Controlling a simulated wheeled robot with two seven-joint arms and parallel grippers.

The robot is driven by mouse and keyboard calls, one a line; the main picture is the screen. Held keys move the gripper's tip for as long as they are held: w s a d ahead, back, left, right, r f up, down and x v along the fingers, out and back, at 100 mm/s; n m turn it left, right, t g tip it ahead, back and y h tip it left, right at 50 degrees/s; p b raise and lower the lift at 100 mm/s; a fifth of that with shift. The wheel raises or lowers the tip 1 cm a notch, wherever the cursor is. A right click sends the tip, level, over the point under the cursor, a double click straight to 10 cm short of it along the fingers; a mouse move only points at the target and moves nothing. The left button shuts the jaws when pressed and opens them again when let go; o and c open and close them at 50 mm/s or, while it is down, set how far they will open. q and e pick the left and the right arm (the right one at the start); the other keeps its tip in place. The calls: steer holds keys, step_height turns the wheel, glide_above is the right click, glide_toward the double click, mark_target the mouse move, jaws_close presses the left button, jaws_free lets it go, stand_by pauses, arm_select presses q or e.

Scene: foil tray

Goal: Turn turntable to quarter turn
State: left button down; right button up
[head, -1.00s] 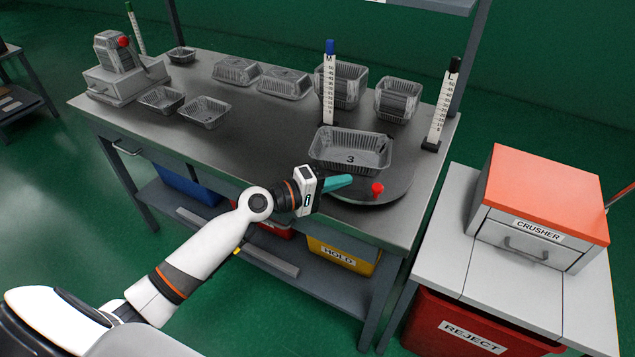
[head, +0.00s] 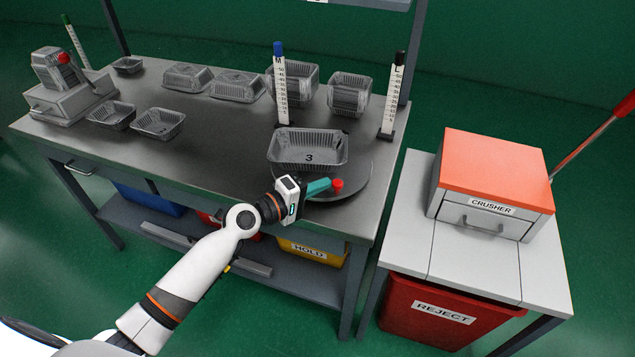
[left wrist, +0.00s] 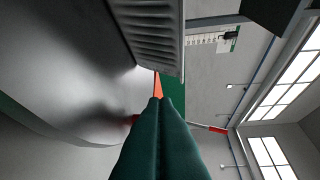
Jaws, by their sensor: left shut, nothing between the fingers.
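The dark round turntable (head: 361,180) lies at the front right of the workbench. A foil tray marked 3 (head: 307,148) sits on it, and its ribbed wall also shows in the left wrist view (left wrist: 158,35). A red knob (head: 338,185) stands at the turntable's front edge; in the left wrist view a red part (left wrist: 132,120) shows partly behind the fingers. My left gripper (head: 329,186) is shut and empty, its teal fingertips close beside the knob on its left side. I cannot tell whether they touch it. My right gripper is not in view.
Two height gauges, M (head: 281,90) and L (head: 392,100), stand behind the tray. Several other foil trays (head: 237,86) stand along the bench. The crusher (head: 492,185) and red reject bin (head: 440,312) are at the right. The middle of the bench is clear.

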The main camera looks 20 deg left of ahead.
mark_target(338, 185)
arm_select(q)
steer(key=shift+w+d+r+n+t+y+p, duration=0.1)
steer(key=shift+w+d+n+t+y+p, duration=0.2)
steer(key=shift+d+n+y+p, duration=0.9)
steer(key=shift+w+d+r+n+t+y+p, duration=0.15)
steer(key=shift+w+t+y+p, duration=0.3)
steer(key=shift+p, duration=1.6)
steer(key=shift+w+d+r+n+t+y+p, duration=0.1)
steer(key=shift+d+n+t+y+p, duration=0.15)
steer(key=shift+d+n+y+p, duration=0.95)
steer(key=shift+w+a+f+y+p, duration=0.2)
steer(key=shift+y+p, duration=0.25)
steer(key=shift+p, duration=0.45)
steer(key=shift+w+d+n+t+y+p, duration=0.3)
steer(key=shift+w+d+n+t+y, duration=0.1)
steer(key=shift+y, duration=0.1)
steer(key=shift+w+d+f, duration=0.1)
steer(key=shift+w+d, duration=0.25)
steer(key=shift+w, duration=0.15)
steer(key=shift+w+d, duration=0.45)
steer(key=shift+w, duration=0.2)
